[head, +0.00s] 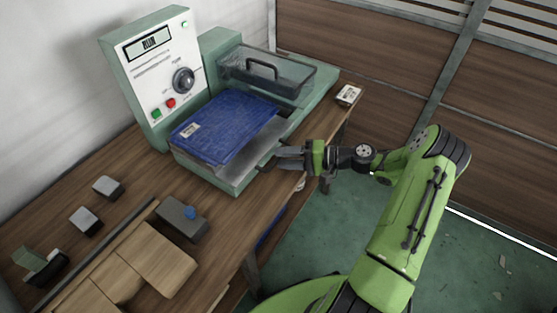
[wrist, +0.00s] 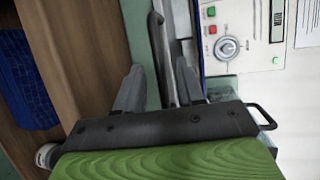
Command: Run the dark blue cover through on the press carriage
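The dark blue cover (head: 225,127) lies flat on the press carriage, with a small white label near its left corner. A bare grey metal strip of the carriage (head: 262,140) shows to the right of the cover. My gripper (head: 275,160) is at the carriage's right front edge. In the wrist view its two fingers (wrist: 159,78) are apart, with a dark bar-like handle (wrist: 158,45) between them. I see gaps beside the bar, so the fingers do not appear closed on it.
The press's control panel (head: 158,75) stands behind left, with a dial, buttons and a lit display. A clear lid with a dark handle (head: 265,72) is at the back.

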